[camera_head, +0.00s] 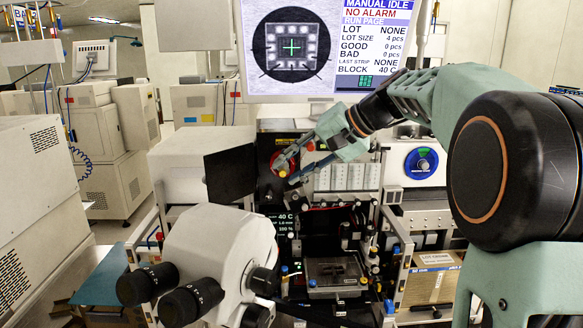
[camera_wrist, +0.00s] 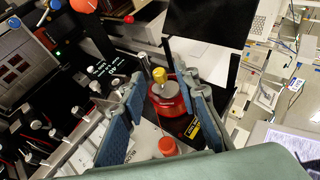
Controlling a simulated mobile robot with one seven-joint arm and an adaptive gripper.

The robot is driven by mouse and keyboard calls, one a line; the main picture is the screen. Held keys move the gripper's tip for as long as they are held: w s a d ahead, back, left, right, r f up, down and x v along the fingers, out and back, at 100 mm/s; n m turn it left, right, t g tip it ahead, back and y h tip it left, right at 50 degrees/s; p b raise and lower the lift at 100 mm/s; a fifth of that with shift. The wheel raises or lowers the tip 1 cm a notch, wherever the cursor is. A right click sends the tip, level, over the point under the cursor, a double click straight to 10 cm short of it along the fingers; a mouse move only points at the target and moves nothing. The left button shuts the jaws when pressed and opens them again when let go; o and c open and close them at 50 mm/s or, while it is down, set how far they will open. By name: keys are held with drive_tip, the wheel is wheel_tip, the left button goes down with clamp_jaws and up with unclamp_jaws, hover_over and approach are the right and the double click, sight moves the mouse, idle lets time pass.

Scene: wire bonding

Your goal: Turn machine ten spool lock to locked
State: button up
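A red round spool part with a grey top and a yellow knob (camera_wrist: 160,76) shows in the wrist view; I take this as the spool lock, but its setting cannot be read. My gripper (camera_wrist: 166,100) is open, with a blue-padded finger on either side of the red part (camera_wrist: 168,102). The right finger looks very close to it; I cannot tell whether it touches. In the head view my gripper (camera_head: 287,164) is at the machine's upper front, and the red part (camera_head: 278,160) is partly hidden behind the fingers.
A black panel (camera_head: 231,174) stands just left of my gripper. A white microscope (camera_head: 215,255) with black eyepieces is in front, lower left. A red cap (camera_wrist: 168,146) lies near the gripper base. A screen (camera_head: 375,45) hangs above. A blue dial (camera_head: 421,162) is at right.

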drive_tip(key=v, duration=1.2)
